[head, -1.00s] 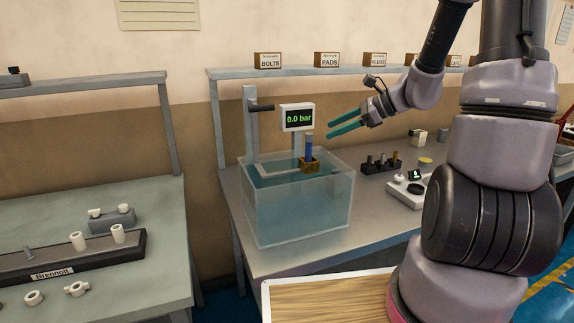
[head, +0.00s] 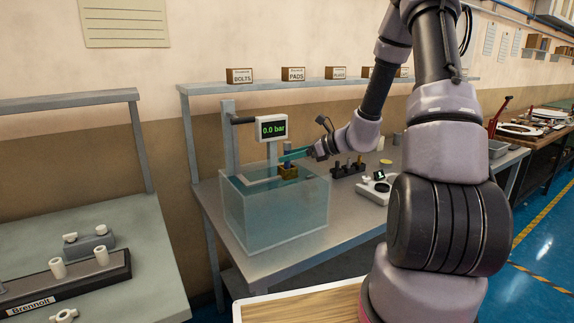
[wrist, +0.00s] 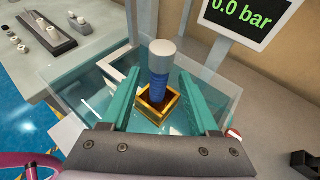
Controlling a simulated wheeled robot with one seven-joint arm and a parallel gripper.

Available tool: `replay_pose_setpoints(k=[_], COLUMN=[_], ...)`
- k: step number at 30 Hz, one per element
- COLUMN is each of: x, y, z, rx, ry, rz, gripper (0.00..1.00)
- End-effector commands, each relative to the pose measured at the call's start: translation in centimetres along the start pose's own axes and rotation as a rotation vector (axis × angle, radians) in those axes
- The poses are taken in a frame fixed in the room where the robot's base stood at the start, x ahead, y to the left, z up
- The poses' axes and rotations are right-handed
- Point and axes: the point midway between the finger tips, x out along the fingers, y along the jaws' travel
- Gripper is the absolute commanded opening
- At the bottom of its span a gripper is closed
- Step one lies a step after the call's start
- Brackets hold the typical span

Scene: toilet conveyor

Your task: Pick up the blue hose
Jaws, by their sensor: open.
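The blue hose (wrist: 158,88) stands upright in a small yellow-brown square holder (wrist: 178,98) at the water tank, with a pale grey cap on its top in the wrist view. In the head view the hose is mostly hidden behind my gripper (head: 297,154), and the holder (head: 288,172) shows just below. My gripper's two teal fingers (wrist: 161,102) are open, one on each side of the hose in the wrist view, with gaps to it. I cannot tell whether the fingertips are level with the hose.
The clear water tank (head: 275,220) stands on the grey bench. A pressure display (head: 272,128) reading 0.0 bar rises behind it, close to my gripper. A dark rack (head: 347,168) and a white device (head: 375,188) lie to the right. A workbench (head: 150,240) is at left.

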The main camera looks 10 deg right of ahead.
Motion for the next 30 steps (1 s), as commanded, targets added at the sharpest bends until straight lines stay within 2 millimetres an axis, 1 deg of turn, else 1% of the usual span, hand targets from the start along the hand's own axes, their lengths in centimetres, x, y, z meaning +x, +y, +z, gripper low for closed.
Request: replay_pose_setpoints(k=[1,3,7,10,16,17,18,20,21,22,30], x=[0.9,2.0,3.7,4.3,4.4,4.4,4.4,4.4,4.4,4.4,4.3], y=[0.2,0.2,0.2,0.2,0.2,0.2,0.2,0.2,0.2,0.2,0.2], z=[0.0,0.0,0.1,0.1,0.1,0.1,0.1,0.1,0.1,0.1,0.1], rx=[0.0,-0.001,-0.001,-0.001,-0.001,-0.001,-0.001,-0.001,-0.001,-0.001,-0.002], ry=[0.0,-0.001,0.0,0.0,0.0,0.0,0.0,0.0,0.0,0.0,0.0], rz=[0.005,0.005,0.003,0.002,0.001,0.001,0.001,0.001,0.001,0.001,0.001], gripper=[0.61,0.61,0.61,0.61,0.61,0.57,0.42,0.19,0.04,0.0,0.0])
